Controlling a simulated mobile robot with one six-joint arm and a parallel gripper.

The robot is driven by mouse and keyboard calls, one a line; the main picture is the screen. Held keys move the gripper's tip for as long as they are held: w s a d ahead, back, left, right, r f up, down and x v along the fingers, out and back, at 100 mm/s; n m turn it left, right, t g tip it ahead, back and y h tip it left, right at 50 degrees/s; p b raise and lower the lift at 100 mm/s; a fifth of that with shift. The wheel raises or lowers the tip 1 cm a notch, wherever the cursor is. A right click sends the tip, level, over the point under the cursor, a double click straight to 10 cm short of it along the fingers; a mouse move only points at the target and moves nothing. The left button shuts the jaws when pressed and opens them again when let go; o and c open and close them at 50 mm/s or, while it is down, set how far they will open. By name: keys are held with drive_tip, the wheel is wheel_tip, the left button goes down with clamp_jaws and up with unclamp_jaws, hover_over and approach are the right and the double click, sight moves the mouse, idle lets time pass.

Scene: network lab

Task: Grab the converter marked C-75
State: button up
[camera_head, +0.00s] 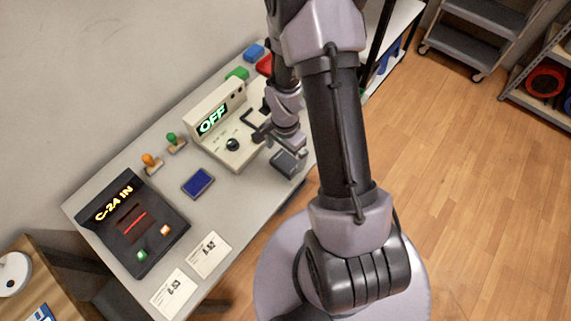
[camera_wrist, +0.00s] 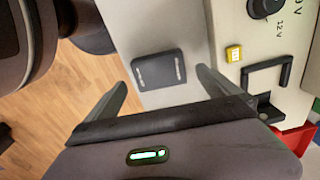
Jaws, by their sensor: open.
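A small dark grey block (camera_head: 288,163) lies on the table at the front edge, beside the OFF unit. In the wrist view the dark block (camera_wrist: 159,69) has pale marks at both ends, too small to read, so I cannot tell whether it is the C-75 converter. My gripper (camera_head: 283,143) is just above and behind it in the head view. In the wrist view my open gripper (camera_wrist: 162,80) has one finger to each side of the block in the picture, with nothing held.
A beige unit (camera_head: 237,150) showing OFF stands close to my gripper. Red, green and blue items sit at the back. Wooden floor lies right.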

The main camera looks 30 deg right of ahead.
sight(286, 162)
wheel_tip(286, 162, down, 5)
drive_tip(key=shift+d+f+b, duration=0.1)
drive_tip(key=shift+f+b, duration=0.05)
drive_tip(key=shift+b, duration=0.9)
drive_tip(key=shift+c, duration=0.7)
drive_tip(key=c, duration=1.4)
drive_tip(key=shift+r, duration=0.2)
drive_tip(key=shift+c, duration=0.2)
